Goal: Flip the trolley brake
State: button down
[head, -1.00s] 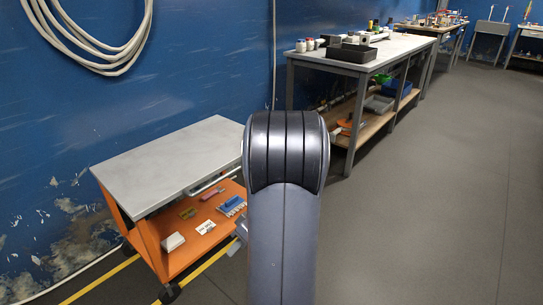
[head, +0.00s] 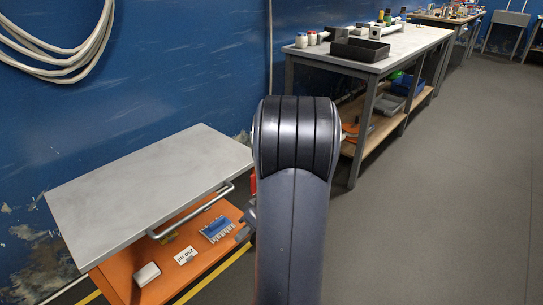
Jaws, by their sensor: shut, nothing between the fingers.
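The trolley (head: 150,185) stands against the blue wall at the lower left, with a grey metal top, a bar handle (head: 190,212) along its near side and an orange lower shelf (head: 120,270). A small red part (head: 253,182) shows at the trolley's right end, partly behind my arm; I cannot tell whether it is the brake. My gripper (head: 246,220) shows only as a small dark grey piece left of my arm, by the trolley's right end. It is shut and empty. My arm hides its fingertips and most of that end of the trolley.
The lower shelf holds a white block (head: 147,274), a white label card (head: 185,256) and a blue-and-grey item (head: 216,229). A workbench (head: 365,50) with a black tray (head: 360,49) and bottles stands behind. The grey floor (head: 430,210) to the right is clear.

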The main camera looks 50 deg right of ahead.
aim_at(253, 187)
jog(key=i+l, duration=0.15)
jog(key=l, duration=0.2)
jog(key=i+l, duration=0.1)
jog(key=l, duration=0.3)
jog(key=i+l, duration=0.15)
jog(key=l, duration=0.2)
jog(key=i+l, duration=0.1)
jog(key=l, duration=0.25)
jog(key=i+l, duration=0.15)
jog(key=l, duration=0.25)
